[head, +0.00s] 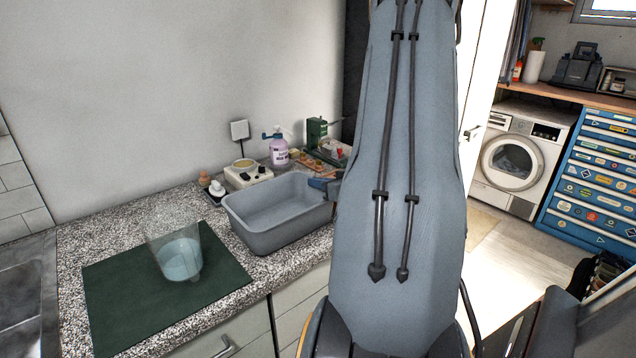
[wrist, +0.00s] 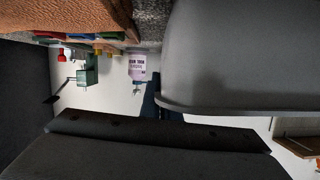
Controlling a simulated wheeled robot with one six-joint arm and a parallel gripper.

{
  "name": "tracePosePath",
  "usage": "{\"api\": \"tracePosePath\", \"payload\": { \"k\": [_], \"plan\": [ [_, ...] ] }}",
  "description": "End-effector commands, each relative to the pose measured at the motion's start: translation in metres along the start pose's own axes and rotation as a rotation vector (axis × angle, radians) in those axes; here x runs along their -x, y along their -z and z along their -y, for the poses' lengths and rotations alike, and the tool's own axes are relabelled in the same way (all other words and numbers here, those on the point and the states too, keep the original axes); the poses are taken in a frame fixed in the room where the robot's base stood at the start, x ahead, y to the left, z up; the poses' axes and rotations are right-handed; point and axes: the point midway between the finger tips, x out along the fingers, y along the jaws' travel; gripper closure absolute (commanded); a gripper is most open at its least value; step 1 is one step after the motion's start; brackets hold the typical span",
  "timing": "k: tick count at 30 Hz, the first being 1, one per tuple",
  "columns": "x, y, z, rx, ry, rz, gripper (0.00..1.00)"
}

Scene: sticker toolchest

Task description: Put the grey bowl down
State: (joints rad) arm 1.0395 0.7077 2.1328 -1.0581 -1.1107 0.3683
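The grey bowl (head: 262,238), a deep rectangular basin, is upright at the counter's front edge, right of the dark green mat. Whether its base touches the counter is hard to tell. My gripper (head: 323,184) is at the bowl's right end, with a blue finger over the rim, and appears shut on it. Most of my gripper is hidden behind my arm. In the wrist view the bowl (wrist: 240,55) fills the upper right, its rim close to my gripper (wrist: 152,104); the grip itself is only partly visible.
A clear tumbler with bluish contents (head: 180,258) stands on the green mat (head: 118,300). Behind the bowl are a cream device (head: 247,175), a pump bottle (head: 279,150) and a green machine (head: 317,133). A sink (head: 25,290) is at far left. Speckled counter shows around the bowl.

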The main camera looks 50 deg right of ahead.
Motion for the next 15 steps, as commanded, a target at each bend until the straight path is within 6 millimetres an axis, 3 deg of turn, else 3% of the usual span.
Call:
{"api": "tracePosePath", "payload": {
  "k": [4,6,8,15],
  "plan": [
    [-0.001,-0.0034,-0.0004,-0.001,0.0,0.0,1.0],
    [-0.0007,-0.0029,-0.0003,-0.001,0.0,0.0,0.86],
    [-0.0007,-0.0028,-0.0004,-0.001,0.0,0.0,0.79],
    [-0.0006,-0.0025,-0.0004,0.0,0.0,0.0,0.79]
  ]
}}
